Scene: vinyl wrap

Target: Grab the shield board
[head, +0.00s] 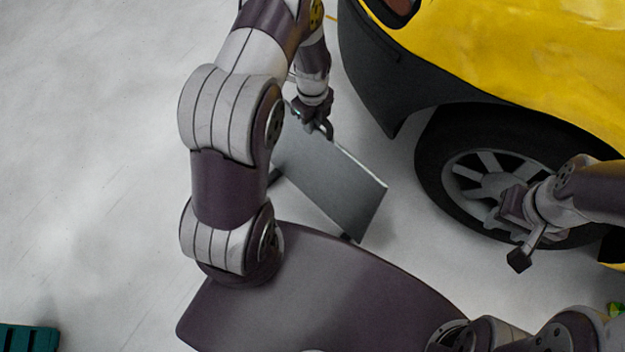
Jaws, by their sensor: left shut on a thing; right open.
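The shield board is a flat grey panel (330,185) standing tilted over the pale floor, in front of the car's front corner. My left gripper (322,128) is shut on the top edge of the shield board. The board's left part is hidden behind my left arm. Small dark feet show at its lower edge, and I cannot tell whether they touch the floor. My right gripper (513,235) is open and empty, in front of the car's wheel, apart from the board.
A yellow car (500,50) with a black bumper and arch fills the upper right. Its front wheel (480,175) is close to the board's right side. A dark green object (28,338) lies at the lower left.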

